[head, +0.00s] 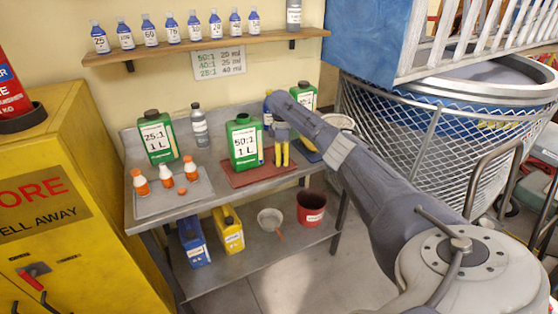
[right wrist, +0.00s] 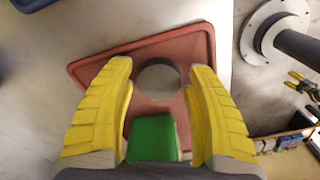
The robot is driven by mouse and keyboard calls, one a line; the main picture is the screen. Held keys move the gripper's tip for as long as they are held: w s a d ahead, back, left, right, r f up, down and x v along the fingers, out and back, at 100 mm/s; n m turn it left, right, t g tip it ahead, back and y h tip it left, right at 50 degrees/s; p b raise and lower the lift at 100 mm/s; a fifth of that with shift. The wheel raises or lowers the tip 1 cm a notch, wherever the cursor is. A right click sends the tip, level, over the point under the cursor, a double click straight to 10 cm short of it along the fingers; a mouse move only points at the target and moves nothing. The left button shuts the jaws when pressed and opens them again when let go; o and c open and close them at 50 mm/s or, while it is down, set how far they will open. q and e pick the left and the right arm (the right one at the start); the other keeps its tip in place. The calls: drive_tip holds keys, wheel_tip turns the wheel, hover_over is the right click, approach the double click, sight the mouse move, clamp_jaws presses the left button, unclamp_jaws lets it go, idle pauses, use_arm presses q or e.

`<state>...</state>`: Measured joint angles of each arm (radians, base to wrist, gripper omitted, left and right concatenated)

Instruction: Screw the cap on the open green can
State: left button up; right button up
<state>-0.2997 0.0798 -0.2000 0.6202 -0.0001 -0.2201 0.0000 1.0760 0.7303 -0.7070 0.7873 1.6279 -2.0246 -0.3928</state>
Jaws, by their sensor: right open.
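A green can marked 50:1 (head: 244,147) stands upright on a red tray (head: 250,178), with a dark top. A green can marked 25:1 (head: 157,140) stands at the left, also dark-topped. A third green can (head: 303,98) stands at the back, partly hidden by my arm. I cannot tell which is open. My right gripper (head: 281,162), with yellow fingers, points down just right of the 50:1 can. In the right wrist view the gripper (right wrist: 161,68) is open over a round grey disc (right wrist: 159,80), possibly a cap; a green block (right wrist: 152,138) lies nearer. My left gripper is out of view.
A grey tray (head: 150,209) holds small orange-and-white bottles and a loose orange cap (head: 182,191). A grey bottle (head: 199,127) stands behind. The lower shelf (head: 210,281) holds blue and yellow jugs, a pan and a red bucket (head: 311,207). A netted tank (head: 450,130) stands right.

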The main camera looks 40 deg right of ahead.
drive_tip(key=shift+f, duration=0.45)
drive_tip(key=shift+c, duration=0.5)
drive_tip(key=shift+c, duration=1.4)
drive_tip(key=shift+r, duration=0.1)
wheel_tip(320, 180, up, 20)
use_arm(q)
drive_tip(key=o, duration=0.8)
